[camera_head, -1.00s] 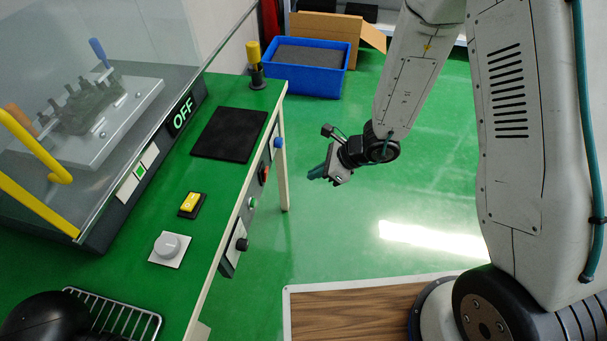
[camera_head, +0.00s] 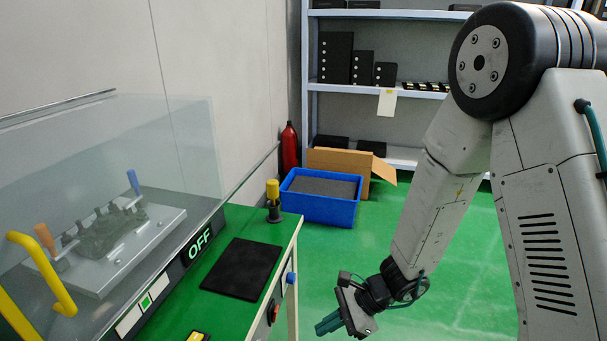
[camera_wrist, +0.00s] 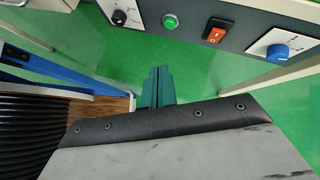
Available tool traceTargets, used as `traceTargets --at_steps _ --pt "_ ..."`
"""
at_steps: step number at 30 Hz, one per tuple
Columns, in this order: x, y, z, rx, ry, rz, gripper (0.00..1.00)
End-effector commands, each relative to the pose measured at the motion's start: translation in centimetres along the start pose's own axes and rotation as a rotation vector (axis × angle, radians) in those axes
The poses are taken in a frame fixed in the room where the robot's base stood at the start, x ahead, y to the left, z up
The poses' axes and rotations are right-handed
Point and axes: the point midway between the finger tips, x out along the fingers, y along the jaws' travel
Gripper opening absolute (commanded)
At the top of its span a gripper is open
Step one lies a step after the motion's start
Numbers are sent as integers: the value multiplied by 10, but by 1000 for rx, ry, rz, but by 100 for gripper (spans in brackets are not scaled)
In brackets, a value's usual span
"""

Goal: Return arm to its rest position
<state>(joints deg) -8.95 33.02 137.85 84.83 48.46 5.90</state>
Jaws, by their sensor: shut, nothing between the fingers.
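My gripper (camera_head: 330,323) hangs low on my folded arm, to the right of the green workbench (camera_head: 231,222), over the green floor. Its teal fingers are together with nothing between them. The fingers also show in the wrist view (camera_wrist: 157,88), pointing toward the bench's front panel (camera_wrist: 190,22) and apart from it. The panel carries a black knob (camera_wrist: 119,17), a green button (camera_wrist: 170,21), an orange-red rocker switch (camera_wrist: 214,33) and a blue knob (camera_wrist: 278,53).
A clear-covered machine with an OFF display (camera_head: 199,243) and yellow handle (camera_head: 45,270) stands on the bench. A black mat (camera_head: 242,268) and yellow-topped post (camera_head: 272,192) are there too. A blue bin (camera_head: 318,207), cardboard box (camera_head: 340,161), red extinguisher (camera_head: 289,147) and shelves (camera_head: 420,95) stand behind. Floor between is clear.

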Motion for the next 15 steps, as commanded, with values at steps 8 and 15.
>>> traceTargets --at_steps 8,15 --pt "-82 47 66 -507 -32 223 0" --pt "-164 95 87 -879 77 419 0"
